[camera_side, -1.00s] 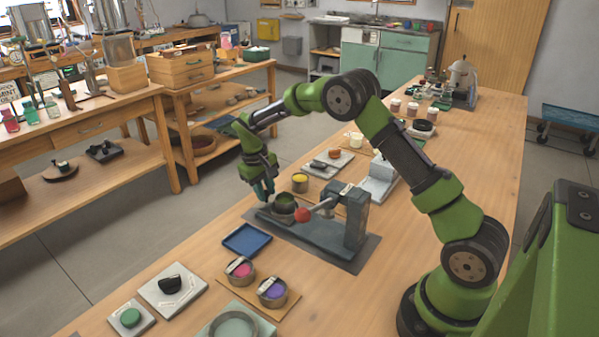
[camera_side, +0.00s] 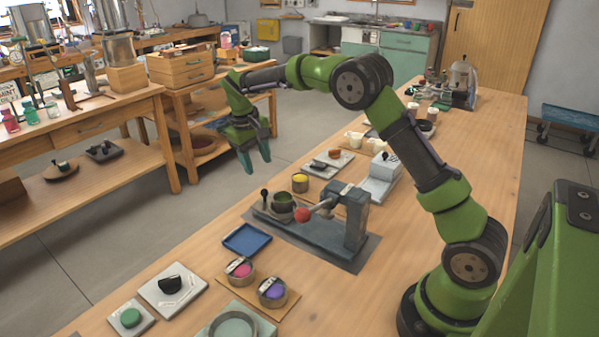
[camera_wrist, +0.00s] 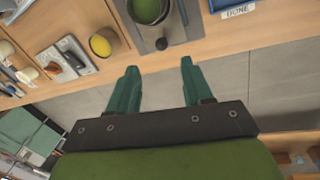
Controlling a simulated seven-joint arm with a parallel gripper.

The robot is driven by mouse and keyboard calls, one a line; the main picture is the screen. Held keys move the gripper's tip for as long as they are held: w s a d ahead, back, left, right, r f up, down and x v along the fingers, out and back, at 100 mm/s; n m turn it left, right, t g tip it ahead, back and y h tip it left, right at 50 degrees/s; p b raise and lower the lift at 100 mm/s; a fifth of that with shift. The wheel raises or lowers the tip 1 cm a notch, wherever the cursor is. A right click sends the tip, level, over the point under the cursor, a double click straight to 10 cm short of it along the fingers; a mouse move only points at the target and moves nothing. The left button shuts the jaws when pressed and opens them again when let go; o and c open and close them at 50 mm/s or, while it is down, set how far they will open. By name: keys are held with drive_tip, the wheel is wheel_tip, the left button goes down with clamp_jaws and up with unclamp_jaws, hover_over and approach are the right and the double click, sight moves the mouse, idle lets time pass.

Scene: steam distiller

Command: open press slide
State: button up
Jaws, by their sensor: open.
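The grey press (camera_side: 330,225) stands on a dark mat on the wooden bench, with a red-knobbed lever (camera_side: 303,215) over its base. A dark cup with green contents (camera_side: 284,202) sits at the left end of the press; it also shows at the top of the wrist view (camera_wrist: 150,10). A small black knob (camera_side: 264,195) stands on the slide beside the cup, and it shows in the wrist view (camera_wrist: 162,44). My gripper (camera_side: 256,168) is open and empty, raised off the bench's far left edge, apart from the knob. In the wrist view its fingers (camera_wrist: 160,85) are spread over the floor.
A yellow-filled cup (camera_side: 300,183) stands behind the press. A blue tray (camera_side: 247,240) and pink (camera_side: 240,269) and purple (camera_side: 272,290) cups lie in front. A white-grey device (camera_side: 378,180) stands at the back right. The air left of the bench is free.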

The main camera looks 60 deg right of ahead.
wheel_tip(320, 180, up, 6)
drive_tip(key=a, duration=0.1)
drive_tip(key=shift+r, duration=0.2)
drive_tip(key=shift+w+a, duration=0.1)
drive_tip(key=s+a+r+t+y, duration=0.1)
drive_tip(key=s+a+t, duration=0.1)
drive_tip(key=s, duration=0.7)
drive_tip(key=s+a+r+m+t+y, duration=0.1)
drive_tip(key=s+a+t, duration=0.2)
drive_tip(key=s, duration=0.7)
drive_tip(key=s+a+r+t+y, duration=0.2)
drive_tip(key=s+a, duration=0.2)
drive_tip(key=s, duration=0.5)
drive_tip(key=shift+s+a+m+t, duration=0.3)
drive_tip(key=shift+a+m, duration=0.1)
